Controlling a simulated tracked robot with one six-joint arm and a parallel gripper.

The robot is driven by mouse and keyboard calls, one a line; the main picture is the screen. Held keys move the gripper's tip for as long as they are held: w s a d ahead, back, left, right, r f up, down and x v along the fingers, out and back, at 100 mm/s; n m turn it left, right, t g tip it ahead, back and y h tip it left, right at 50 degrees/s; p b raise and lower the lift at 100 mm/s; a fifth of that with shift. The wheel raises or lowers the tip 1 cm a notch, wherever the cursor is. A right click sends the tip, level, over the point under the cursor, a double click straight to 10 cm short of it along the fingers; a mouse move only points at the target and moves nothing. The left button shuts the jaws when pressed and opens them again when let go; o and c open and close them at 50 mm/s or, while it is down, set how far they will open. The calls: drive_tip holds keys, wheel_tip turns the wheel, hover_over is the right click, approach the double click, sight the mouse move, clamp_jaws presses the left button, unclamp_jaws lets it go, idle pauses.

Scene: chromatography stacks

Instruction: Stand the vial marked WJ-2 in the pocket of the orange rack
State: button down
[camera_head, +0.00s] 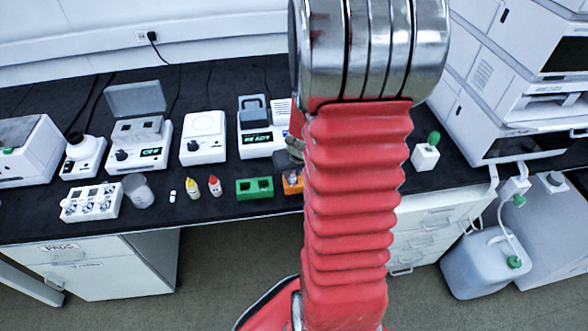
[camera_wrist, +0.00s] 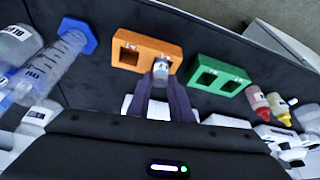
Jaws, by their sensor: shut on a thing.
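The orange rack (camera_wrist: 143,47) shows in the wrist view with two square pockets. Its left pocket is empty and open. My gripper (camera_wrist: 161,84) has its dark fingers shut on a small clear vial (camera_wrist: 161,70) with a pale label and bluish contents. The vial is over the rack's right pocket. I cannot tell whether its base is inside the pocket or above it, and I cannot read its mark. In the head view my red arm hides the vial and part of the orange rack (camera_head: 291,185).
A green rack (camera_wrist: 222,76) with two empty pockets stands beside the orange one. Red and yellow dropper bottles (camera_wrist: 259,101) are beyond it. A blue-based cylinder (camera_wrist: 58,62) and bottles stand left in the wrist view. Instruments, including a READY unit (camera_head: 258,140), line the bench behind.

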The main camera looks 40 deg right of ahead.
drive_tip(key=c, duration=1.5)
unclamp_jaws()
drive_tip(key=shift+o, duration=0.5)
drive_tip(key=shift+o, duration=1.4)
drive_tip(key=shift+w, duration=0.1)
drive_tip(key=shift+r, duration=3.5)
